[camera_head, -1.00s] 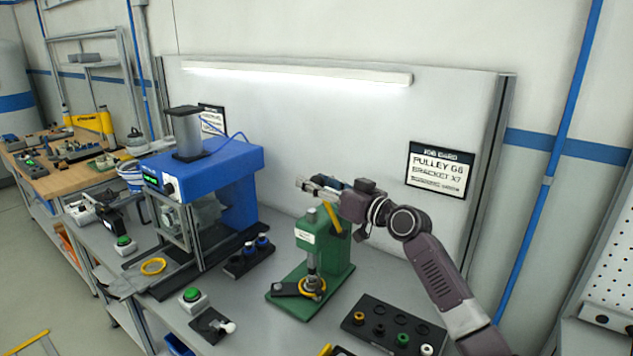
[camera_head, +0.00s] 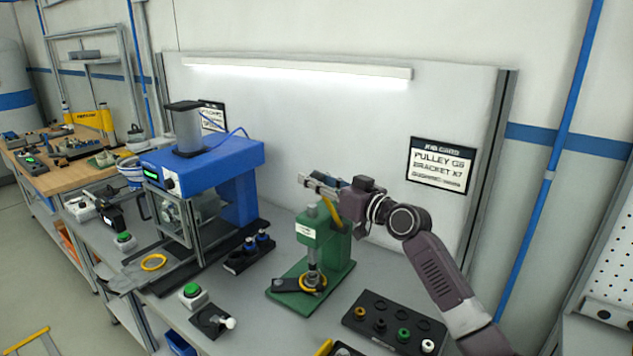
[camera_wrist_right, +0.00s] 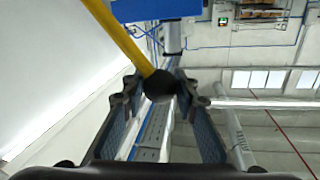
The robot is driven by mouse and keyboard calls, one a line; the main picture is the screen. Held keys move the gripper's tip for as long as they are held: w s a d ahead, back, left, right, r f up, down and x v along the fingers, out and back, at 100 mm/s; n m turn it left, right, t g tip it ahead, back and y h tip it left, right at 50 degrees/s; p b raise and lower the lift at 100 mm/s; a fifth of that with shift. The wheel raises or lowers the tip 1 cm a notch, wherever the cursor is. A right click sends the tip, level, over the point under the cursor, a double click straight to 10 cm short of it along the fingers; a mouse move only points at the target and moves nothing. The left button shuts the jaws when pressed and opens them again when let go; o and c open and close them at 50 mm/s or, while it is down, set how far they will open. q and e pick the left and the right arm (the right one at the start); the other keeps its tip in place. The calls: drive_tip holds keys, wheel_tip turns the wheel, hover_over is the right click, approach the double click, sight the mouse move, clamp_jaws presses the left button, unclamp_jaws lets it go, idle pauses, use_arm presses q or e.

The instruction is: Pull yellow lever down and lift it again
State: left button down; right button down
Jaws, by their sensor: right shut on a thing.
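The yellow lever (camera_head: 333,211) rises from the green arbor press (camera_head: 327,254) on the bench. In the right wrist view the yellow lever (camera_wrist_right: 122,36) ends in a black ball knob (camera_wrist_right: 160,86). My right gripper (camera_head: 318,183) is at the upper end of the lever, above the press; its fingers are shut on the black knob in the wrist view (camera_wrist_right: 160,90). Under the press ram a yellow ring (camera_head: 312,282) sits on a dark part on the green base. My left gripper is not in view.
A blue press (camera_head: 220,170) stands to the left. A black tray (camera_head: 395,323) with several small parts lies front right. A green button box (camera_head: 192,295) and a black plate with a white knob (camera_head: 211,321) are in front. A job card (camera_head: 441,164) hangs behind.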

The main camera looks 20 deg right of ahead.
drive_tip(key=s+a+f+n+y+b, duration=0.1)
drive_tip(key=s+a+f+n+b, duration=0.2)
drive_tip(key=f+b, duration=0.5)
drive_tip(key=s+a+f+n+b, duration=0.4)
drive_tip(key=a+f+n+b, duration=0.2)
drive_tip(key=b, duration=0.4)
drive_tip(key=shift+f+n+t+y, duration=0.3)
drive_tip(key=shift+f+n+y, duration=0.15)
drive_tip(key=shift+f, duration=1.1)
drive_tip(key=c, duration=1.7)
unclamp_jaws()
drive_tip(key=shift+o, duration=0.9)
drive_tip(key=shift+d+r, duration=0.1)
drive_tip(key=shift+r, duration=0.1)
